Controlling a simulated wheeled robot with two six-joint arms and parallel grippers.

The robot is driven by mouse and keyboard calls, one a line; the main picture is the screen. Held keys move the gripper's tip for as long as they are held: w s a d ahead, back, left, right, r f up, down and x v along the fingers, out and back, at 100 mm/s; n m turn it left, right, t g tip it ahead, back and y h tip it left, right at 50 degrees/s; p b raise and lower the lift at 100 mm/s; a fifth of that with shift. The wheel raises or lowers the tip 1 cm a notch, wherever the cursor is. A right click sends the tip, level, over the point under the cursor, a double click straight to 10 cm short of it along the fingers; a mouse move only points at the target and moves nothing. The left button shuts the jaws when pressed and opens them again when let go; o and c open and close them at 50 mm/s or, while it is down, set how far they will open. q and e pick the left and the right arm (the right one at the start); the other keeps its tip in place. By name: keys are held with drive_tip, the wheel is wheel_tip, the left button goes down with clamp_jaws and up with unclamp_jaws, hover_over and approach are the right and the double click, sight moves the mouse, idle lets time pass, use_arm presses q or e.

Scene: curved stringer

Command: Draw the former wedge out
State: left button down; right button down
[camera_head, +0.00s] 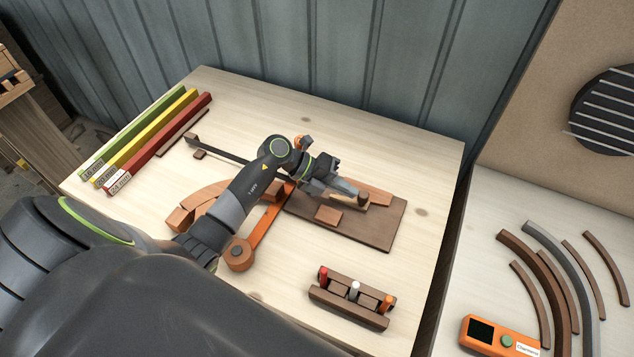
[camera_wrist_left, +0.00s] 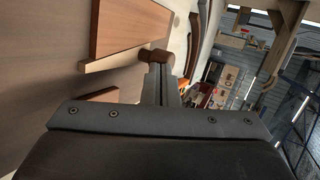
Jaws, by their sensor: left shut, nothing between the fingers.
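My left gripper (camera_head: 352,191) reaches in from the left over the dark brown board (camera_head: 385,232). Its fingers are shut and empty, with the tips close to a small brown knob (camera_head: 363,198). In the left wrist view the knob (camera_wrist_left: 155,55) shows just beyond the finger ends (camera_wrist_left: 160,75); whether they touch it I cannot tell. A tapered light-brown wooden piece (camera_head: 376,193), which may be the former wedge, lies beside the knob. It also shows in the left wrist view (camera_wrist_left: 125,28). My left arm hides part of the curved wooden former (camera_head: 205,192). My right gripper is not in view.
An orange lever (camera_head: 265,225) lies left of the board. A wooden rack (camera_head: 350,295) with red, white and orange pegs stands in front. Green, yellow and red bars (camera_head: 160,140) lie at back left. Curved strips (camera_head: 550,270) lie on the right table. The back right tabletop is clear.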

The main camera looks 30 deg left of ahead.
use_arm(q)
drive_tip(key=d, duration=0.2)
drive_tip(key=w+d, duration=0.1)
drive_tip(key=d, duration=0.3)
drive_tip(key=shift+w, duration=0.25)
drive_tip(key=shift+a, duration=0.1)
